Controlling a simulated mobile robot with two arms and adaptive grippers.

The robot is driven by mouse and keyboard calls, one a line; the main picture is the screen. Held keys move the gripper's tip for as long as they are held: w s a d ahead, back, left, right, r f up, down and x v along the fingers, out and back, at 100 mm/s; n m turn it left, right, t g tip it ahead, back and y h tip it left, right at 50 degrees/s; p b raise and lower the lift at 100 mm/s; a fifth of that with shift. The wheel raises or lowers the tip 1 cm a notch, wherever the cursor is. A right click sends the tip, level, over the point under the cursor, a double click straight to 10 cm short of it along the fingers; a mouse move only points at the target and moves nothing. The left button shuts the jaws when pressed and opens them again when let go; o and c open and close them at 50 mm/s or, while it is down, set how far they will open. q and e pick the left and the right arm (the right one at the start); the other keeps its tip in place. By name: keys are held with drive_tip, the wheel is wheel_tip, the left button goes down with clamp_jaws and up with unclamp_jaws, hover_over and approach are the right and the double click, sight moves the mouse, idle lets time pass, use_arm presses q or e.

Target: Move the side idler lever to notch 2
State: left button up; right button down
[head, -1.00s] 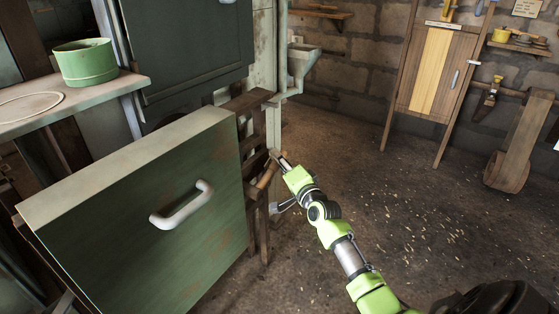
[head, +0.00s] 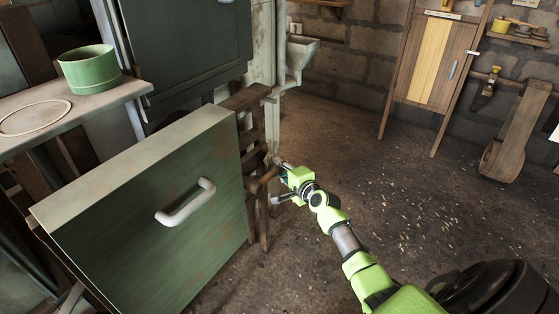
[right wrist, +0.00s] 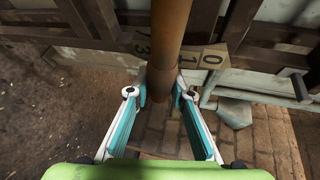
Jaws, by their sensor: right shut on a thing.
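The side idler lever (right wrist: 168,45) is a brown round bar in the right wrist view, running down from the top edge between my fingers. My right gripper (right wrist: 160,92) is shut on it, with one finger on each side. A marked wooden plate (right wrist: 207,60) lies behind the lever. The marks 0 and 1 show to the right of the lever and 3 to its left; the part between 1 and 3 is hidden by the lever. In the head view my right gripper (head: 283,168) is at the wooden frame beside the green panel. My left gripper is not in view.
A green panel (head: 150,215) with a white handle (head: 186,202) stands left of my right arm. A shelf (head: 110,97) holds a green pot (head: 88,68) and a pale ring (head: 35,117). Open floor (head: 390,190) lies to the right.

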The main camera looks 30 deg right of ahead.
drive_tip(key=shift+f, duration=0.2)
drive_tip(key=c, duration=1.8)
unclamp_jaws()
drive_tip(key=shift+r, duration=0.1)
drive_tip(key=v, duration=1.2)
